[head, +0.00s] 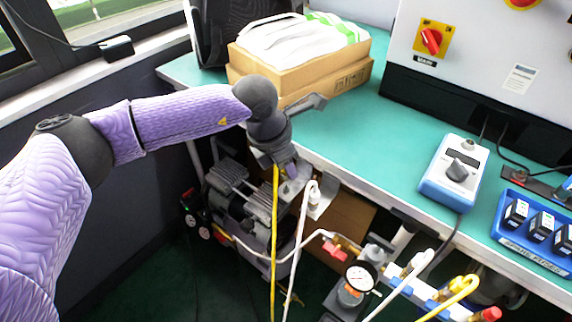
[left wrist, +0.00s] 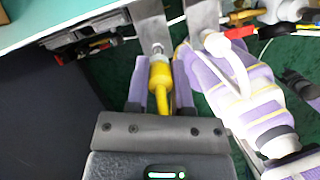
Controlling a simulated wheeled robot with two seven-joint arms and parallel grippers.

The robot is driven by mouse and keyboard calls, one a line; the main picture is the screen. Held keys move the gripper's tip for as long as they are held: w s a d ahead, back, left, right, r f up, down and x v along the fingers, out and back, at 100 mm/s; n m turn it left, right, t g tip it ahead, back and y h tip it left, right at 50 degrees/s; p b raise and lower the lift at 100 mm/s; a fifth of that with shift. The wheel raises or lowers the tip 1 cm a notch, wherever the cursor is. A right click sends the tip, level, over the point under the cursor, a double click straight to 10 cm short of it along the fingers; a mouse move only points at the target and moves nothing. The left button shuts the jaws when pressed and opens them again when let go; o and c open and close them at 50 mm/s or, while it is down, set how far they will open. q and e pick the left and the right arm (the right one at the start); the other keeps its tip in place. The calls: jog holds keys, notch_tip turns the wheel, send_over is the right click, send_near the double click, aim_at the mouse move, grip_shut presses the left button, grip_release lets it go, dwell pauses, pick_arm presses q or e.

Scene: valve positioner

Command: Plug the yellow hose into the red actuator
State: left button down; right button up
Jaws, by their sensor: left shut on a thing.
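My left gripper (head: 290,170) is just off the front edge of the bench. It is shut on the yellow hose (head: 274,235), which hangs down from it toward the floor. In the left wrist view the yellow hose end (left wrist: 160,88) with a metal tip sits between the two purple fingers of my left gripper (left wrist: 160,80). A red fitting (head: 337,250) shows on the air line below the bench; I cannot tell whether any red part in view is the red actuator. My right gripper is not in view.
A white hose end (head: 314,195) hangs beside my gripper at a metal bracket; it also shows in the left wrist view (left wrist: 217,44). A pressure gauge (head: 360,278) and several fittings are at lower right. Boxes (head: 300,80) and a blue-white device (head: 453,172) stand on the green bench (head: 370,140).

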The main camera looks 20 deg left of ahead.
pick_arm(q)
notch_tip(320, 180, up, 2)
jog(key=shift+r+p, duration=0.15)
jog(key=shift+p, duration=0.55)
